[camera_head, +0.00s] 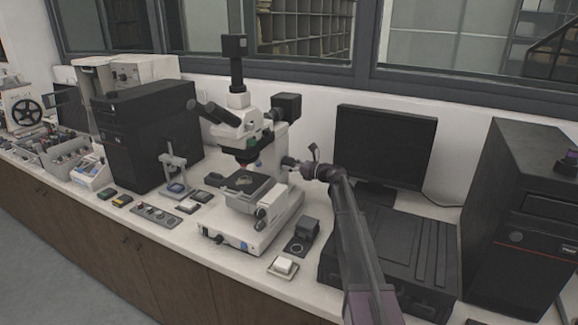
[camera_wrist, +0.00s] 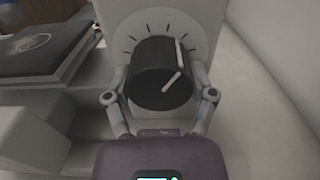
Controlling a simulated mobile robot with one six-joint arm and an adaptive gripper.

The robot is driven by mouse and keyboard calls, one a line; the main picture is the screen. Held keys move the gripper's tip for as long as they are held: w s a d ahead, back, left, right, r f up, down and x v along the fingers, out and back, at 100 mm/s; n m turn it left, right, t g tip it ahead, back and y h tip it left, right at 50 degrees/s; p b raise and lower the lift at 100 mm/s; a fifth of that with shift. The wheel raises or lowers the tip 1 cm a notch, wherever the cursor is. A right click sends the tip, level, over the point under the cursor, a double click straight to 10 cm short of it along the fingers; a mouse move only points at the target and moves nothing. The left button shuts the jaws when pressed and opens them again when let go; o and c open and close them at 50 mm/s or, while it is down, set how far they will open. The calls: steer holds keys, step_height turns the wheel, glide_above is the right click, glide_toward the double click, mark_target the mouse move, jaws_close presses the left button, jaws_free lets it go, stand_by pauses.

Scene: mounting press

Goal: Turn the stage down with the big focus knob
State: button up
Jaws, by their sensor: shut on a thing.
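The microscope (camera_head: 245,130) stands on the bench in the head view, white with a black camera on top. Its dark stage (camera_head: 240,184) sits under the objectives and also shows at the left of the wrist view (camera_wrist: 60,62). The big focus knob (camera_wrist: 158,72) is a black cylinder with white marker lines, in front of a pale disc with dark ticks. My gripper (camera_wrist: 160,90) has one finger on each side of the knob and is shut on it. In the head view my gripper (camera_head: 293,164) is at the microscope's right side, where the knob is hard to make out.
A monitor (camera_head: 385,145) and a flat black case (camera_head: 400,250) stand right of the microscope. A small black block (camera_head: 306,230) and a white-topped item (camera_head: 283,267) lie near the front edge. A black computer tower (camera_head: 145,130) stands at left.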

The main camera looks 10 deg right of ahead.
steer(key=shift+n, duration=0.4)
steer(key=n, duration=0.6)
steer(key=shift+w+r, duration=0.1)
steer(key=n, duration=0.3)
steer(key=shift+n, duration=0.4)
steer(key=n, duration=0.3)
steer(key=shift+n, duration=0.3)
steer(key=n, duration=0.3)
steer(key=shift+w+r+n, duration=0.1)
steer(key=shift+n, duration=0.2)
steer(key=n, duration=0.3)
steer(key=shift+n, duration=0.4)
steer(key=n, duration=0.6)
steer(key=shift+r, duration=0.1)
steer(key=shift+n, duration=0.3)
